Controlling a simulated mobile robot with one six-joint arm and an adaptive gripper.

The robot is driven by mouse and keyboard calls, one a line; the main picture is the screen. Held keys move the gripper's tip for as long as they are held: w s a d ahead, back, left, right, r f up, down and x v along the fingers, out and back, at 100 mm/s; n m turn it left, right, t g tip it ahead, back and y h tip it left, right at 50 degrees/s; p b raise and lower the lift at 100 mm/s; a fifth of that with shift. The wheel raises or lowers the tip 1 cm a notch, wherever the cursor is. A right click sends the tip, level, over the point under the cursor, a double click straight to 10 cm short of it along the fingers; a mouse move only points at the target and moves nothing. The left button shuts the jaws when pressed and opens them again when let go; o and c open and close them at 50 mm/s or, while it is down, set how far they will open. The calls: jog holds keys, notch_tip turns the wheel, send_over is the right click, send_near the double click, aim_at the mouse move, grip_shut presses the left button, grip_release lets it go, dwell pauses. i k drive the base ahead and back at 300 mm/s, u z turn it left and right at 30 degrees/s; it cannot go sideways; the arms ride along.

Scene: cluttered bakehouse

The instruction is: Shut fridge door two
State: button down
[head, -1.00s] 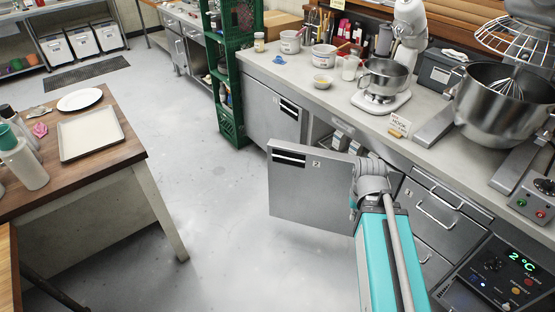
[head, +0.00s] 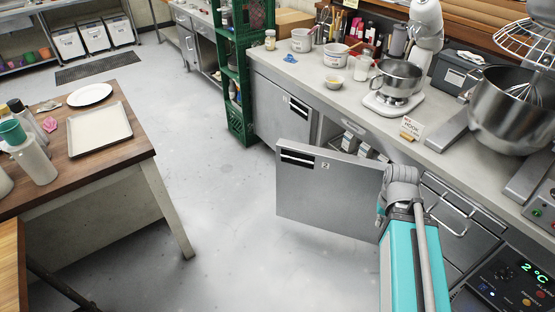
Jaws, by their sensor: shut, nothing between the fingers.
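Fridge door two (head: 325,195) is a flat grey steel panel marked "2", with a dark vent or handle slot near its top left. It stands wide open, swung out from the counter front into the aisle. Behind its top edge the open fridge compartment shows cartons (head: 364,148) inside. My arm reaches up from the lower right, and its grey wrist joint overlaps the door's right part. My gripper's fingers are hidden, so I cannot tell whether they touch the door.
The counter (head: 345,95) above carries a white mixer (head: 395,95), bowls and tubs. Another fridge door (head: 280,108) to the left is closed. A green crate stack (head: 240,120) stands beyond. A wooden table (head: 135,145) with a tray (head: 98,128) is at left. The floor between is clear.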

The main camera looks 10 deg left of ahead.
aim_at(338, 193)
jog(key=z, duration=0.05)
jog(key=i, duration=1)
jog(key=u, duration=0.05)
